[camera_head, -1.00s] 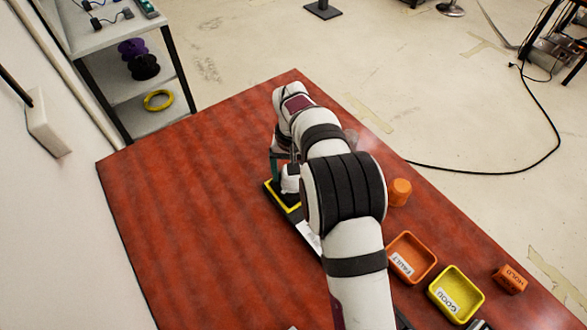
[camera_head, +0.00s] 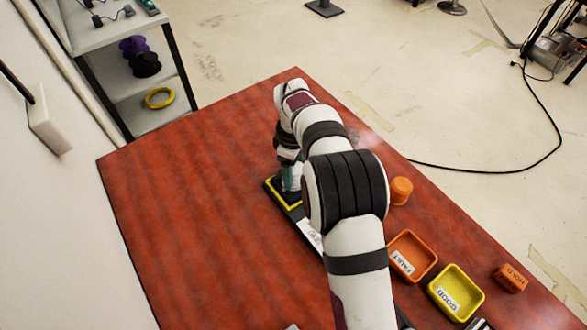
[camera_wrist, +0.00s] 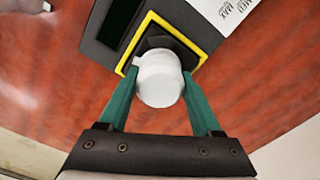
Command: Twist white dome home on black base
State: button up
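The white dome (camera_wrist: 160,82) shows in the wrist view between the two green fingers of my gripper (camera_wrist: 160,92). Both fingertips appear to touch its sides. A black base (camera_wrist: 184,50) shows behind the dome, inside a yellow square frame (camera_wrist: 205,50). The dome overlaps the base in this view, and its seating is hidden. In the head view, my gripper (camera_head: 291,180) points down over the yellow-framed spot, and my arm hides most of it.
A dark fixture with a white printed label (camera_head: 310,236) lies on the red table (camera_head: 190,220). At right are an orange FAULT tray (camera_head: 428,243), a yellow GOOD tray (camera_head: 475,293), an orange cylinder (camera_head: 401,190) and an orange HOLD block (camera_head: 511,278). The table's left side is clear.

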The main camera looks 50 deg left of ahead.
jog(key=c, duration=0.4)
jog(key=m, duration=1.4)
jog(key=o, duration=1.2)
jog(key=shift+o, duration=0.2)
jog(key=shift+r, duration=3)
